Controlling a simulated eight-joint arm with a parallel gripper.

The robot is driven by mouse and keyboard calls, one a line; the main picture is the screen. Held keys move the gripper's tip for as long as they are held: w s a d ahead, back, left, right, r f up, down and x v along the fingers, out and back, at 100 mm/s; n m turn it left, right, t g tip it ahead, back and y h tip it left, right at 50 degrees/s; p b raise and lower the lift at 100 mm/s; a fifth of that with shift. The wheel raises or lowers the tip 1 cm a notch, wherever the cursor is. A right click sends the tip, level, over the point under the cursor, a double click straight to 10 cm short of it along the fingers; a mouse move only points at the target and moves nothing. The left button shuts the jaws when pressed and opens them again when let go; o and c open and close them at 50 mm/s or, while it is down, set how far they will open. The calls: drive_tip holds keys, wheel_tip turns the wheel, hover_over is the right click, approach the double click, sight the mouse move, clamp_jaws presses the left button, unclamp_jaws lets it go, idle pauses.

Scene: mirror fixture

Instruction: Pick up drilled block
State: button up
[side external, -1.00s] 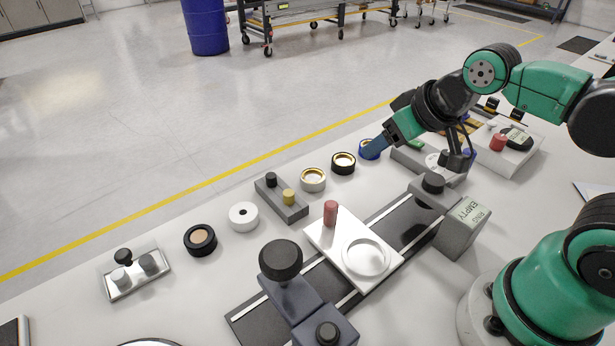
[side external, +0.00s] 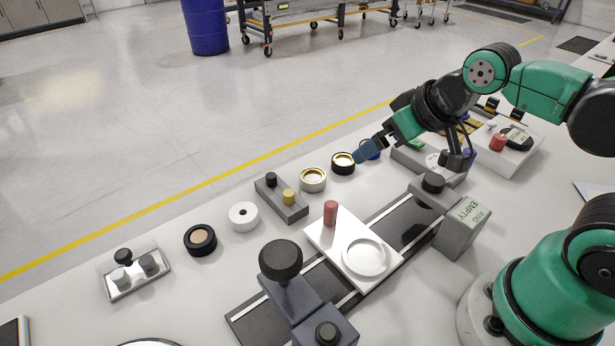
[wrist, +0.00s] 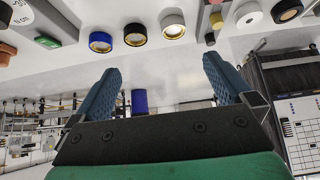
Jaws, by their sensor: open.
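I cannot tell for sure which piece is the drilled block. One candidate is a dark grey block (side external: 292,211) with a black peg and a yellow peg standing on it, left of the middle of the bench. It also shows near the top of the wrist view (wrist: 211,27). A silver block (side external: 122,290) with grey pegs and a black knob lies farther left. My gripper (side external: 362,152) is open and empty above the bench, beside the black ring with the gold inside. In the wrist view my gripper (wrist: 161,70) has its two blue fingers wide apart with nothing between them.
A row of rings runs along the bench: blue (wrist: 100,41), black with gold (wrist: 135,35), white with gold (wrist: 172,25), white (side external: 243,216) and black (side external: 200,240). A white plate (side external: 338,254) with a red peg sits on a dark rail. A dark knobbed clamp (side external: 290,290) stands in front.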

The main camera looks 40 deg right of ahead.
drive_tip(key=w+a+n+g+y, duration=0.1)
drive_tip(key=w+a+n+y, duration=0.1)
drive_tip(key=w+a+n, duration=0.3)
drive_tip(key=n+g+y, duration=0.1)
drive_tip(key=n+g, duration=0.2)
drive_tip(key=n, duration=0.1)
hover_over(245, 209)
drive_tip(key=s+d, duration=0.1)
drive_tip(key=s, duration=0.1)
drive_tip(key=f, duration=0.7)
drive_tip(key=shift+s+d+f, duration=0.15)
drive_tip(key=shift+d+f, duration=0.05)
drive_tip(key=shift+f, duration=0.2)
drive_tip(key=shift+x, duration=2.95)
drive_tip(key=shift+a, duration=0.1)
drive_tip(key=shift+r, duration=0.1)
drive_tip(key=c, duration=1.4)
